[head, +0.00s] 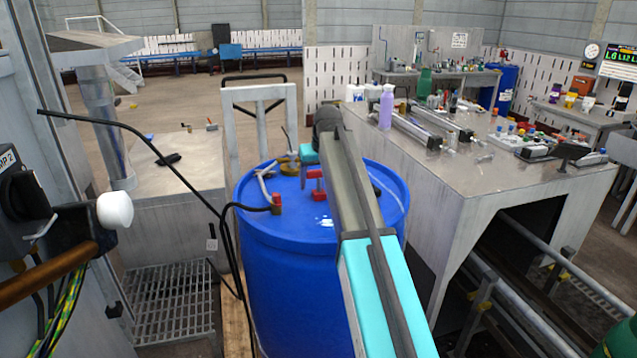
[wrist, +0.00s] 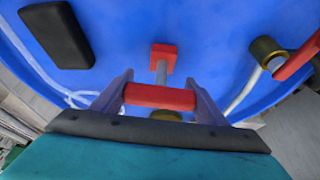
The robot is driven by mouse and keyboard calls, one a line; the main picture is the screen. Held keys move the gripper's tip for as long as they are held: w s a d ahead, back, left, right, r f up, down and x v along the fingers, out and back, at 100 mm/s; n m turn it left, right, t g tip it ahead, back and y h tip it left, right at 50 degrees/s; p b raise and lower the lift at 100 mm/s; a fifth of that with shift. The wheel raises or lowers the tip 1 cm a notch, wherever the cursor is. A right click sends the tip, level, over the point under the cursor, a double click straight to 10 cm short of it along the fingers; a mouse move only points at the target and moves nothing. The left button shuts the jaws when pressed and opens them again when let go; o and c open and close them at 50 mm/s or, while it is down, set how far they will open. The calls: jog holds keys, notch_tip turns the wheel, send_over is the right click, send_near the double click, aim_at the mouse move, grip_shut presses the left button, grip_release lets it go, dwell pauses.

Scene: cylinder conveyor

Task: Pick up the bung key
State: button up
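The bung key (head: 319,193) is red, with a bar handle, a grey stem and a red block at its far end. It shows over the top of the blue drum (head: 290,250). In the wrist view the red handle (wrist: 160,96) spans the gap between the two fingers of my gripper (wrist: 160,92), and both its ends meet them. The stem runs to the red block (wrist: 163,54), which appears at the drum top. I cannot tell whether the block rests on it. In the head view my arm hides part of the drum top, and the fingers are hard to make out.
A dark flat block (wrist: 57,34) and a brass fitting (wrist: 267,52) with a red part are on the drum top. A black cable (head: 160,155) hangs left of the drum. A grey workbench (head: 455,185) with bottles stands right. A metal-topped box (head: 185,165) stands left.

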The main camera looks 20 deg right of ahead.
aim_at(317, 170)
jog(key=c, duration=0.5)
jog(key=shift+r, duration=0.15)
jog(key=shift+c, duration=0.2)
jog(key=shift+w+r+b, duration=0.1)
jog(key=shift+r+b, duration=0.45)
jog(key=shift+r, duration=1.05)
jog(key=s+a+r+b, duration=0.1)
jog(key=s+b, duration=0.1)
jog(key=s, duration=1.4)
jog(key=shift+a+r, duration=0.3)
jog(key=shift+a, duration=0.1)
jog(key=shift+s, duration=0.1)
